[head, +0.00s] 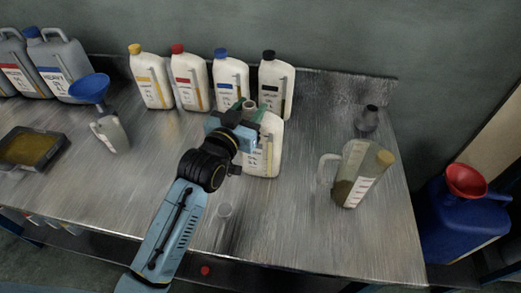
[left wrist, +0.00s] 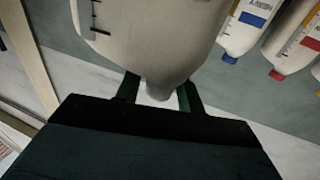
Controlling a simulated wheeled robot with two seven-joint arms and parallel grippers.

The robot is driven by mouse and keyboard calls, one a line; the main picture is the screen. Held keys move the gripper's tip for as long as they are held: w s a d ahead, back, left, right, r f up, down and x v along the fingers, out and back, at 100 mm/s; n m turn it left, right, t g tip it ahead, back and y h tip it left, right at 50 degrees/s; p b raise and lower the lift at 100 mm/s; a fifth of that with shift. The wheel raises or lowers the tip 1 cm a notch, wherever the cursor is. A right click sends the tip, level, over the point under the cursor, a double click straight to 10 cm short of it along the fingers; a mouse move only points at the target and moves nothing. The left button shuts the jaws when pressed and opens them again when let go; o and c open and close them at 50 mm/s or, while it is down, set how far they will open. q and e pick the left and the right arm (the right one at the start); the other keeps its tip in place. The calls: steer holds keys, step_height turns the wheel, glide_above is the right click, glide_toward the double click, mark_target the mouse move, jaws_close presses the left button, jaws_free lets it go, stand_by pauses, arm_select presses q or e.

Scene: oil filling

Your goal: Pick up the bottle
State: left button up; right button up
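A white bottle (head: 266,150) with a label and a measuring strip stands on the metal bench, partly hidden behind my left gripper. My left gripper (head: 249,107) is at its top, with the fingers on either side of the open neck. In the left wrist view the bottle (left wrist: 150,35) appears upside down, its neck between the two dark green fingers (left wrist: 160,92). Small gaps seem to show between neck and fingers, so the gripper looks open around it. Whether the fingertips touch is hidden by the bottle's shoulder. My right gripper is not in view.
Several white bottles with yellow (head: 134,48), red (head: 177,48), blue (head: 221,53) and black (head: 268,54) caps stand behind. A measuring jug (head: 355,172) stands right. A blue funnel (head: 89,88) and a tray (head: 33,148) are left. The bench front is mostly clear.

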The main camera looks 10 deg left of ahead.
arm_select(q)
steer(key=shift+f, duration=0.1)
jaws_close()
steer(key=shift+s+f, duration=0.1)
steer(key=shift+f, duration=0.15)
stand_by(0.7)
steer(key=shift+r, duration=0.15)
